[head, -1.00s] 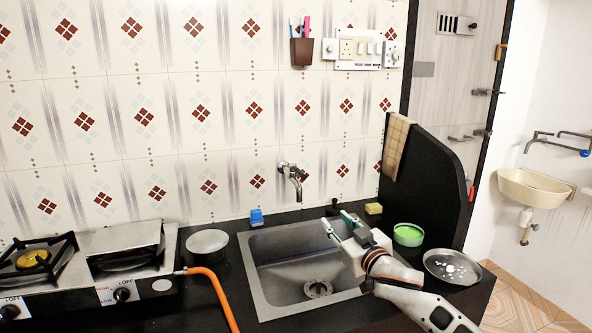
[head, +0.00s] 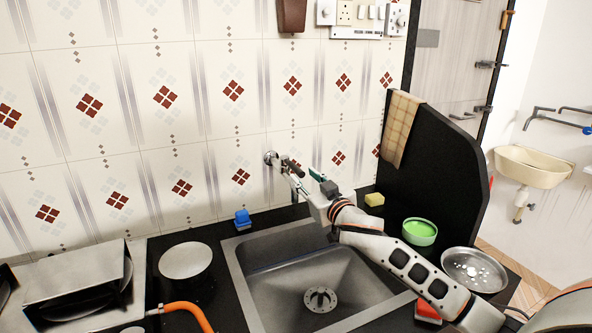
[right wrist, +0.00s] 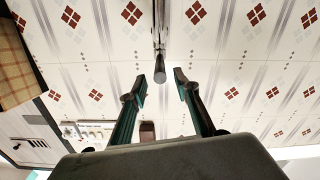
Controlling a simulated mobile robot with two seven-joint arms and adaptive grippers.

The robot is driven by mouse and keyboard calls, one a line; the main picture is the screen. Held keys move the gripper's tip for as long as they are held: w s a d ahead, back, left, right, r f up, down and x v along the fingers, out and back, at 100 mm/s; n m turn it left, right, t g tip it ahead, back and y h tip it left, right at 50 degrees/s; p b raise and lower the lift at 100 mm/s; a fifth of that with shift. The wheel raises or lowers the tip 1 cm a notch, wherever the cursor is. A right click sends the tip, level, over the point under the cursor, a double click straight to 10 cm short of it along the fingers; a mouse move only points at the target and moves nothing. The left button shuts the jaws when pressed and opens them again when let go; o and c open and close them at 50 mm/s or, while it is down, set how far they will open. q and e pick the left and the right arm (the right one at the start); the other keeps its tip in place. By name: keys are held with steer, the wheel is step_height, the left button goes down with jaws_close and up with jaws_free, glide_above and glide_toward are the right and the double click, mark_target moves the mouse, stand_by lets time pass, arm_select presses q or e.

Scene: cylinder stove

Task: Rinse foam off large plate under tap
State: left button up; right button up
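A large metal plate (head: 473,270) with white foam spots lies on the black counter right of the sink, at the right of the head view. The tap (head: 271,158) is on the tiled wall above the sink (head: 275,275), partly hidden by my right gripper. My right gripper (head: 302,172) is raised at the tap, open and empty. In the right wrist view, its two fingers (right wrist: 160,88) stand apart, with the tap's metal end (right wrist: 160,72) showing between them; I cannot tell whether they touch. My left gripper is not in view.
A green bowl (head: 419,232) and yellow sponge (head: 374,199) sit right of the sink. A blue item (head: 242,218) and a shiny round plate (head: 185,260) are left of it. A black partition (head: 440,165) stands behind the bowl. The sink basin looks empty.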

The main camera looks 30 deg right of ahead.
mark_target(298, 171)
steer(key=shift+w+d+f, duration=0.1)
steer(key=shift+w+d, duration=0.05)
steer(key=shift+w, duration=2.6)
jaws_close()
